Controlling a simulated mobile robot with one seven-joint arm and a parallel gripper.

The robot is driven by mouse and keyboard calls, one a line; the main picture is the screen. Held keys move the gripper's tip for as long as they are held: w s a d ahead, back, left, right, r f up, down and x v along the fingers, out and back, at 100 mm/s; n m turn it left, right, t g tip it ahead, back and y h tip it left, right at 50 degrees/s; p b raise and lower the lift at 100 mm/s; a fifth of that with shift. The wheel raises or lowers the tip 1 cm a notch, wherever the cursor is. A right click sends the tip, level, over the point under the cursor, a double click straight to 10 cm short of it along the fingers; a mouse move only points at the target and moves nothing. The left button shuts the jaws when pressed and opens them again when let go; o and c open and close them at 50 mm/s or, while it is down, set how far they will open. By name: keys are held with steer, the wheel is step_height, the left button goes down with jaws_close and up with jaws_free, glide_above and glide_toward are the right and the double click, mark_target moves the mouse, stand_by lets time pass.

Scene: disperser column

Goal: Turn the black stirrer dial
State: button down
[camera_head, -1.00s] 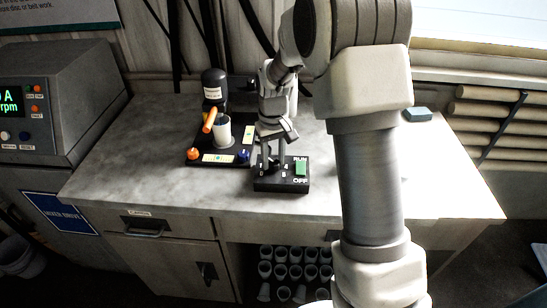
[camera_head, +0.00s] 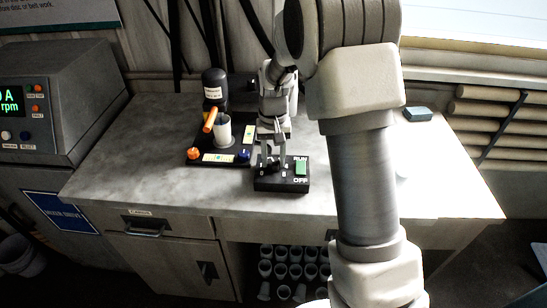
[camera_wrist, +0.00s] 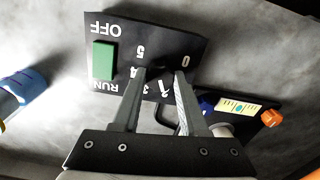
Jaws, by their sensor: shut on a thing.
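The black stirrer dial sits on the left half of a black control box (camera_head: 283,184) on the bench. It is dark against the box and mostly hidden by my fingers. The printed numbers around it show in the wrist view, with 0 and 5 beyond the fingertips. My gripper (camera_wrist: 164,74) points down at the box, its two fingers on either side of the dial and shut on it. It also shows in the head view (camera_head: 271,162). Right of the dial is a green switch (camera_head: 301,168) between RUN and OFF.
A grey console (camera_head: 40,110) stands far left. The bench's front left is clear.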

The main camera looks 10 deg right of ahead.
mark_target(274, 162)
steer(key=shift+c, duration=2.2)
jaws_free()
step_height(274, 162, up, 18)
steer(key=p, duration=0.1)
steer(key=shift+f+p, duration=0.25)
steer(key=shift+p, duration=0.05)
steer(key=s+d+r+t, duration=0.1)
steer(key=s+r, duration=0.2)
steer(key=s, duration=0.3)
steer(key=s+d+r+t, duration=0.1)
steer(key=s+r+t, duration=0.1)
steer(key=s+r, duration=0.35)
steer(key=s+f+n+t, duration=0.1)
steer(key=s+f, duration=0.3)
steer(key=s, duration=1)
steer(key=shift+s+d+f+n+t, duration=0.2)
steer(key=shift+s+n+t, duration=0.1)
steer(key=shift+t, duration=0.5)
